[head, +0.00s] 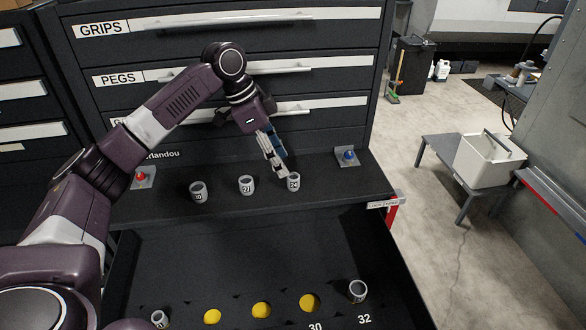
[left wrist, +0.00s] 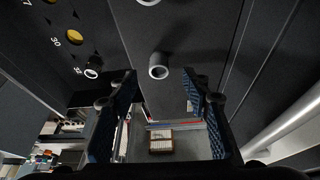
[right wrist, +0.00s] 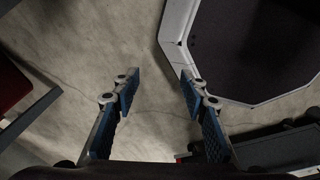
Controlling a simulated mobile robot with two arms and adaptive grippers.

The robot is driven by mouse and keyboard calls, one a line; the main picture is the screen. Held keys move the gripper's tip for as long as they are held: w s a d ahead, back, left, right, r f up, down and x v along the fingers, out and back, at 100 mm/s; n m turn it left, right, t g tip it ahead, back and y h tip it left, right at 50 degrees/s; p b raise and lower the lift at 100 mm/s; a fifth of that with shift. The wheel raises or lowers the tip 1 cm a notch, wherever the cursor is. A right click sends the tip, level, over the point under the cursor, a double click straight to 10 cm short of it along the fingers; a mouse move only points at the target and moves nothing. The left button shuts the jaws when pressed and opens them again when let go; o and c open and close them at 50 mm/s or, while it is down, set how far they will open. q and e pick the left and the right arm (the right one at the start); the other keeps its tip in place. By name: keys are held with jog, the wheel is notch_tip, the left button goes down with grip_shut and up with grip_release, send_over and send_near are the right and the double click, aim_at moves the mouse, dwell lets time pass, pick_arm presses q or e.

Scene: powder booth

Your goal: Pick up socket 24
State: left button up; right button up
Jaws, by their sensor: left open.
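Socket 24 (head: 293,182) is a small grey cup with a white number label. It stands upright on the dark ledge at the right end of a row of sockets. In the left wrist view the socket (left wrist: 158,66) shows its open ring just ahead of and between my fingertips. My left gripper (head: 280,168) is open and reaches down from above, its fingertips overlapping the socket's left edge in the head view. I cannot tell whether they touch it. My right gripper (right wrist: 160,80) is open and empty above the floor, seen only in the right wrist view.
Socket 27 (head: 246,185) and another socket (head: 198,191) stand left of socket 24. A blue button (head: 348,156) is to its right, a red one (head: 140,177) far left. The open drawer (head: 250,262) below holds sockets and yellow round spots. Drawer handles (head: 322,101) are close behind.

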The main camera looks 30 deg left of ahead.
aim_at(293, 176)
pick_arm(q)
jog(key=shift+s+d+f, duration=0.1)
jog(key=shift+d+f, duration=0.15)
jog(key=shift+f, duration=0.05)
jog(key=x, duration=0.1)
jog(key=p+x, duration=0.1)
jog(key=shift+d+f, duration=0.2)
jog(key=shift+d, duration=0.15)
jog(key=x, duration=0.1)
jog(key=p+x, duration=0.1)
jog(key=x, duration=0.1)
jog(key=shift+w+f+p, duration=0.25)
jog(key=shift+w+p, duration=0.05)
jog(key=shift+w, duration=0.1)
jog(key=shift+f, duration=0.2)
jog(key=c, duration=0.7)
grip_shut()
pick_arm(e)
jog(key=shift+s+d+r, duration=0.1)
jog(key=shift+s+r, duration=0.2)
jog(key=shift+r, duration=0.35)
jog(key=shift+s+r, duration=0.3)
jog(key=shift+r, duration=0.3)
